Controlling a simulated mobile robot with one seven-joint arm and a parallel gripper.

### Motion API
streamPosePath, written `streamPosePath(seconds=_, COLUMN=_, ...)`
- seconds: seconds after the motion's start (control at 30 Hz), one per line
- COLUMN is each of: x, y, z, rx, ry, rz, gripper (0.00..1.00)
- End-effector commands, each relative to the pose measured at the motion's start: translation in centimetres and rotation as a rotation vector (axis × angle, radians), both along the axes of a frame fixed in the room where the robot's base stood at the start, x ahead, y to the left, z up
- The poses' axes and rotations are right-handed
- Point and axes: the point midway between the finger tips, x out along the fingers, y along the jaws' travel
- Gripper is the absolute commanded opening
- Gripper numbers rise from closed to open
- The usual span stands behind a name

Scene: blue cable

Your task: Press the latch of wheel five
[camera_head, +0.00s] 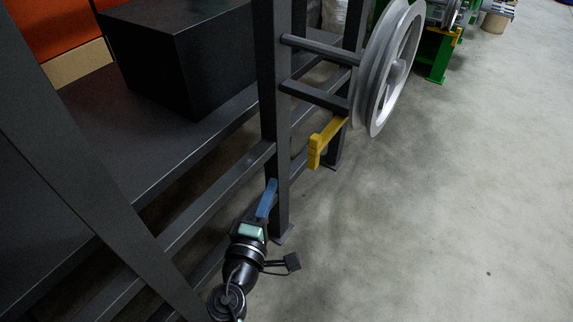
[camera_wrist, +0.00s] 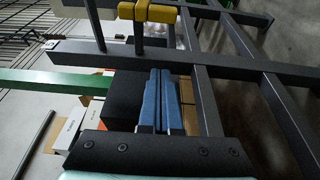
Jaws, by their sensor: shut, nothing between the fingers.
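A grey spoked wheel (camera_head: 388,68) is mounted on the dark steel frame at the upper middle of the head view. A yellow latch lever (camera_head: 325,142) sticks out below it, and a yellow piece (camera_wrist: 148,12) also shows at the top of the wrist view. My gripper (camera_head: 271,186) is beside the frame's upright post, below and left of the latch, and apart from it. Its blue fingers (camera_wrist: 157,75) are shut together with nothing between them. I cannot read any number on the wheel.
The dark frame's post (camera_head: 272,110) and rails stand close to my gripper. A black box (camera_head: 185,55) sits on the frame's shelf. Green machine parts (camera_head: 441,60) stand farther back. The concrete floor (camera_head: 450,220) at the right is clear.

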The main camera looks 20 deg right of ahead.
Motion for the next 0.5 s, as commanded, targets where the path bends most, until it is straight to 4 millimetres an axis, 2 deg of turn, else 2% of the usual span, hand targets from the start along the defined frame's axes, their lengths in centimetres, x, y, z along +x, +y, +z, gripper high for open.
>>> streamPosePath(seconds=0.3, x=0.3, y=-0.2, z=0.1, rx=0.001, ry=-0.002, rz=-0.001, gripper=0.00)
streamPosePath(seconds=0.5, x=2.5, y=-1.7, z=0.1, rx=0.000, ry=-0.004, rz=-0.002, gripper=0.00)
